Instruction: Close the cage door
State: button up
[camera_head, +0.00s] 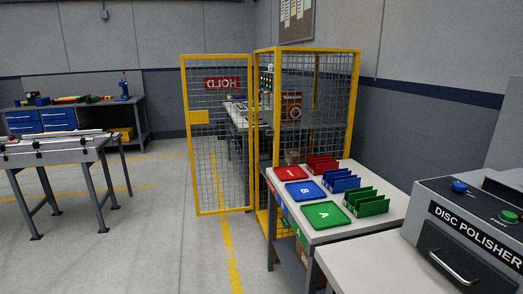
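The cage (356,100) is a yellow frame with wire mesh, standing against the back right wall. Its door (218,150) is a yellow-framed mesh panel that stands swung open to the left of the cage. The door has a yellow plate (198,117) on its left edge. The door's right edge meets the cage's front left post. Part of the cage's lower front is hidden behind a table. My gripper is not in view.
A table (385,215) with red, blue and green trays and racks stands in front of the cage. A disc polisher (470,235) is at the right. A workbench (60,150) stands at left, with another bench behind. The floor before the door is clear.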

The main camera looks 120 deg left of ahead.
aim_at(194, 117)
jog(key=u, duration=4.65)
jog(key=i, duration=10.2)
